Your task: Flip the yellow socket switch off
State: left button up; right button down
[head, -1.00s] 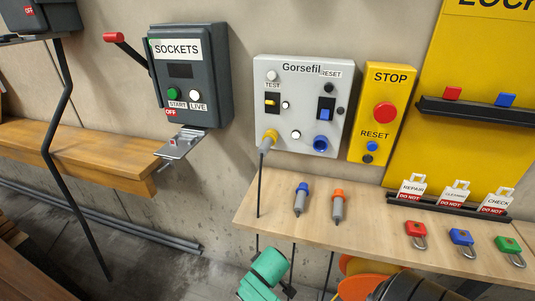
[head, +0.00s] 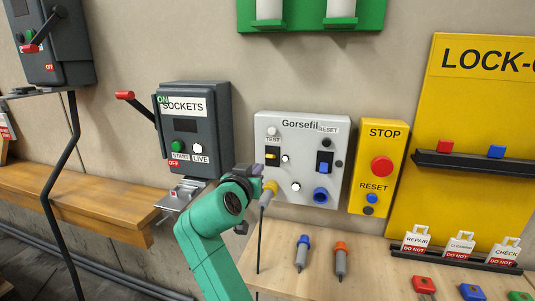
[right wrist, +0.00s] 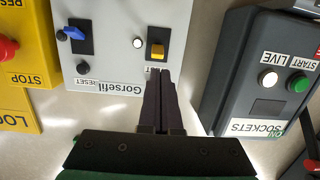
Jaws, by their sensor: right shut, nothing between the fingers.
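The yellow switch (head: 271,155) sits in a dark plate at the left of the grey Gorsefil panel (head: 310,128). In the right wrist view the yellow switch (right wrist: 157,49) shows upside down, just beyond my fingertips. My right gripper (head: 262,169) is at the left edge of the panel, in front of it and close to the switch. In the right wrist view its two dark fingers (right wrist: 160,72) are pressed together, empty, and point at the switch; I cannot tell if they touch it. My left gripper is out of view.
A yellow plug (head: 270,188) with a cable hangs just below the switch. A blue switch (head: 324,168) and blue socket (head: 320,195) are to its right. The dark SOCKETS box (head: 197,125) with a red-tipped lever stands left. A yellow STOP box (head: 378,150) stands right.

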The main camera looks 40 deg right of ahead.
aim_at(271, 156)
notch_tip(271, 156, up, 2)
jog(key=shift+h, duration=0.4)
jog(key=p+x, duration=0.4)
jog(key=x, duration=0.6)
jog(key=shift+p, duration=0.4)
jog(key=shift+f, duration=0.1)
